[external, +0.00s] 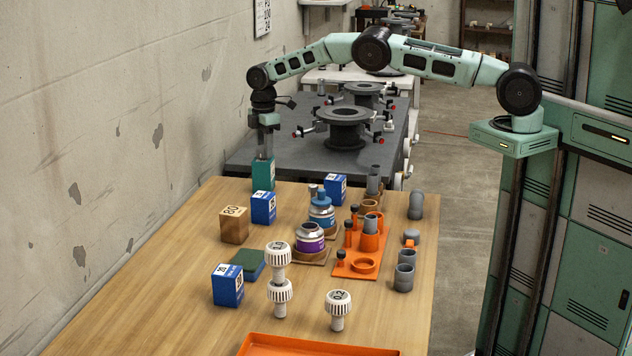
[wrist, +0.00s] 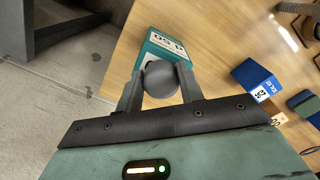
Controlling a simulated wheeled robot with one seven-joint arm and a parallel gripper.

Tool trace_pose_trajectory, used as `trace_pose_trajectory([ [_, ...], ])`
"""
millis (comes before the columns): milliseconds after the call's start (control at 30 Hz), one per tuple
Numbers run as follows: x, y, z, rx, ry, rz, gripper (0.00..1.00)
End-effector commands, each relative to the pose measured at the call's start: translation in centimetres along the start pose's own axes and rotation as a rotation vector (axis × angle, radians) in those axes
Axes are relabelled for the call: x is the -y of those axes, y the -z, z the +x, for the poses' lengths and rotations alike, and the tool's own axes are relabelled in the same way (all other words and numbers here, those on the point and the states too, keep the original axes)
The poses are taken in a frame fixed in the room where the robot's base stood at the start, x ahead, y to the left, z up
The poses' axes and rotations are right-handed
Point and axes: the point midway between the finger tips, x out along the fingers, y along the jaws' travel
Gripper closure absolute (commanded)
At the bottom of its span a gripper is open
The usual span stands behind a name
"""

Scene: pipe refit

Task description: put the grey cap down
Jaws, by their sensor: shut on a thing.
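My gripper (external: 264,152) points down over the far left corner of the wooden table in the external view. In the wrist view it is shut on the grey cap (wrist: 161,82), which looks round and smooth between the two fingers. A teal box (external: 263,175) stands on the table right below my gripper. The box also shows in the wrist view (wrist: 158,50), partly covered by the cap. I cannot tell whether the cap touches the box. The cap cannot be made out in the external view.
Blue boxes (external: 263,208) and a brown block (external: 234,226) stand near the teal box. Jars, an orange holder (external: 345,268), grey pipe pieces (external: 404,277) and white ribbed fittings (external: 338,310) fill the table's middle and right. A dark bench (external: 245,158) lies beyond. The table's left strip is clear.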

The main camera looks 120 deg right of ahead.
Motion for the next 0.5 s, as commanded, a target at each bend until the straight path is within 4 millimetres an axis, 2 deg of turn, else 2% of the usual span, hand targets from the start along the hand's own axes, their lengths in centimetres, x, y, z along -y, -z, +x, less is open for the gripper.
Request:
trace_pose_trajectory([
  [367,-0.03,0.02,0.69,-0.001,-0.002,0.000,0.84],
  [400,-0.03,0.03,0.71,-0.001,-0.002,0.000,0.60],
  [467,-0.03,0.02,0.60,-0.001,-0.002,0.000,0.43],
  [500,-0.03,0.02,0.61,-0.001,-0.002,0.000,0.41],
])
